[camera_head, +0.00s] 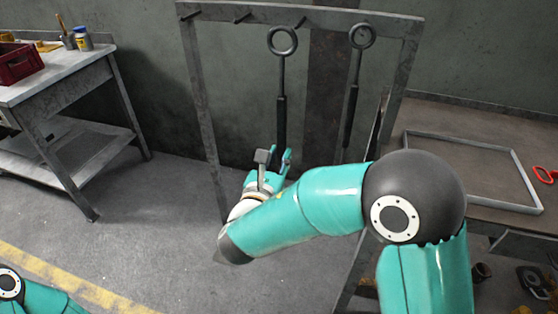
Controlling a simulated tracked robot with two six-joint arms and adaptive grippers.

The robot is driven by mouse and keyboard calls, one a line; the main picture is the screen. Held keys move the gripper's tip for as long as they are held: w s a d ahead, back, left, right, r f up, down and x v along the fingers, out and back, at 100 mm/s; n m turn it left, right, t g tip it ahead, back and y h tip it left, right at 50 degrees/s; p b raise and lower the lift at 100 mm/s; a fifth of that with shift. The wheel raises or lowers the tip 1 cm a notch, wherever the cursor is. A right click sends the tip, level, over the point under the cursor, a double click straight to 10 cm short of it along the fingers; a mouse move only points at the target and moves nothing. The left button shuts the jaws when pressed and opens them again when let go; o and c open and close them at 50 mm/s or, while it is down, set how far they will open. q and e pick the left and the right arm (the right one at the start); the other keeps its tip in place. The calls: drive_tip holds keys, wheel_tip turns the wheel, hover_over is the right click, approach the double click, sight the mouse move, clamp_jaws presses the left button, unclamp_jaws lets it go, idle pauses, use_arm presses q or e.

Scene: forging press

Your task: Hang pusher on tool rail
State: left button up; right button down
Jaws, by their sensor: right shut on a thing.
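The pusher (281,105) is a long dark rod with a grey ring at its top and a thicker dark grip. It stands nearly upright in front of the tool rail (215,11), a grey metal frame with several short pegs. Its ring is just below and left of a peg (300,22); I cannot tell its distance from it in depth. My right gripper (280,157) is shut on the pusher's lower part, where the fingers hide its end. My left gripper is out of view; only a piece of my left arm shows at lower left.
A similar ringed tool (354,95) hangs at the rail's right end. Two left pegs are bare. A workbench (70,72) with a red crate (18,64) stands at left. A brown table (425,120) with a rectangular frame stands at right. Floor at left is clear.

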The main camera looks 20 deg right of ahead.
drive_tip(key=shift+r, duration=0.1)
drive_tip(key=shift+r+p, duration=0.3)
drive_tip(key=shift+p, duration=0.5)
drive_tip(key=g+p, duration=0.1)
drive_tip(key=p, duration=0.2)
drive_tip(key=r+g+y+p, duration=0.1)
drive_tip(key=p, duration=0.2)
drive_tip(key=shift+w+d+r+y, duration=0.15)
drive_tip(key=shift+w+r+y, duration=0.05)
drive_tip(key=shift+w+y, duration=0.1)
drive_tip(key=f+b+x, duration=0.1)
drive_tip(key=b+x, duration=0.2)
drive_tip(key=x, duration=0.3)
drive_tip(key=shift+d, duration=0.1)
